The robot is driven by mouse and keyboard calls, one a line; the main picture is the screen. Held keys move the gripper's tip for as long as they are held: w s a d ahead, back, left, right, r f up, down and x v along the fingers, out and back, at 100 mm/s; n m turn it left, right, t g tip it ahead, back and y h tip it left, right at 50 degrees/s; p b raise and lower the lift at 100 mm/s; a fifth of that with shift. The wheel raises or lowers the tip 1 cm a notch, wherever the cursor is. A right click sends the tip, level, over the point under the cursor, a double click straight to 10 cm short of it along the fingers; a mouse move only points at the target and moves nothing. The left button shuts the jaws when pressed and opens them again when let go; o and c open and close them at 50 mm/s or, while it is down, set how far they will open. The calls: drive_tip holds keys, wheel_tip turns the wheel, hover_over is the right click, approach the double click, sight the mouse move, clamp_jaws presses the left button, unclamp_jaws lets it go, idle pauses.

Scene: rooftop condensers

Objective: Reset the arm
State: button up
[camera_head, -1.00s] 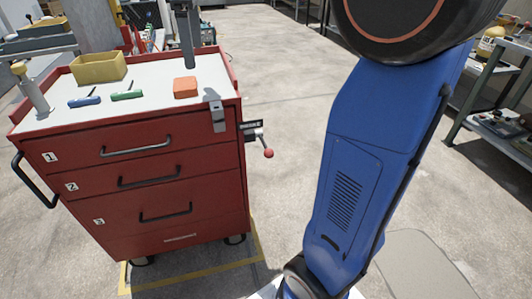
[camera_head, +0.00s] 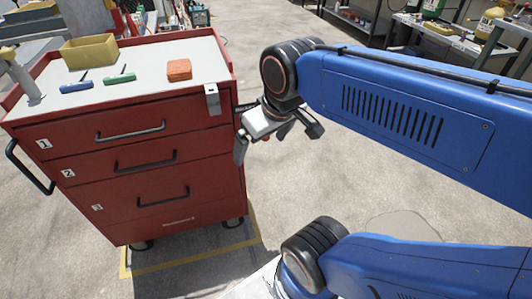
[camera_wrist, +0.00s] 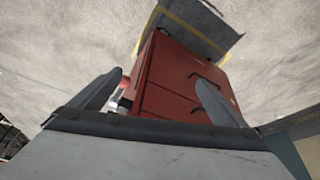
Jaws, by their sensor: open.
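My gripper (camera_head: 279,143) is open and empty in the head view, just right of the red tool cabinet's upper right corner. Its two fingers are spread apart. In the wrist view my gripper (camera_wrist: 162,92) shows a finger on each side, with the red cabinet (camera_wrist: 172,85) beyond and between them. My blue arm reaches in from the right of the head view and is folded at the elbow.
The red cabinet (camera_head: 150,205) has numbered drawers, all shut. On its top are a yellow bin (camera_head: 88,51), an orange block (camera_head: 179,70), a blue tool (camera_head: 76,87) and a green tool (camera_head: 119,79). Shelves stand at the back right. Concrete floor lies open behind the arm.

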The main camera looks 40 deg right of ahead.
drive_tip(key=shift+s+d+f+m, duration=0.1)
drive_tip(key=shift+s+f+m, duration=0.1)
drive_tip(key=shift+s+f, duration=0.3)
drive_tip(key=shift+s+f+m, duration=0.2)
drive_tip(key=shift+s+f, duration=0.1)
drive_tip(key=shift+f, duration=0.35)
idle(0.4)
